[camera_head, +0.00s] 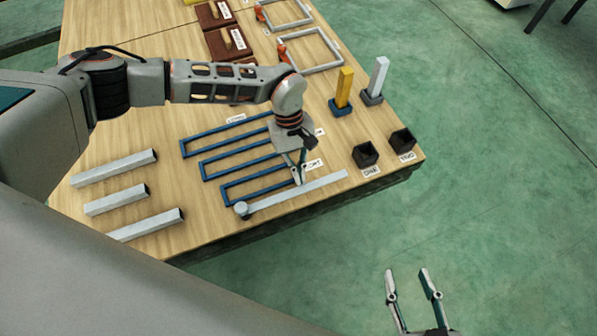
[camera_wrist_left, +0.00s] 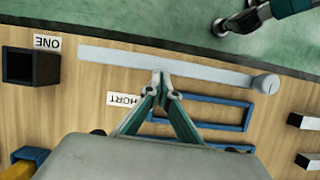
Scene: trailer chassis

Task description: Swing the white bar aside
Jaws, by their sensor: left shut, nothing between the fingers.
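The white bar (camera_head: 300,192) lies along the table's near edge in the head view, with a round pivot knob (camera_head: 241,209) at its left end. In the left wrist view the bar (camera_wrist_left: 205,70) runs across the top, its knob (camera_wrist_left: 265,84) at right. My left gripper (camera_head: 298,180) is shut and empty, its tips right at the bar's middle; in the wrist view the tips (camera_wrist_left: 162,78) meet the bar's edge. I cannot tell if they touch. Blue rectangular frames (camera_head: 240,165) lie just behind the bar. My right gripper (camera_head: 408,285) is open and empty, off the table over the green floor.
Several loose grey bars (camera_head: 115,200) lie at the left of the table. Two black open boxes (camera_head: 366,155) stand near the right corner.

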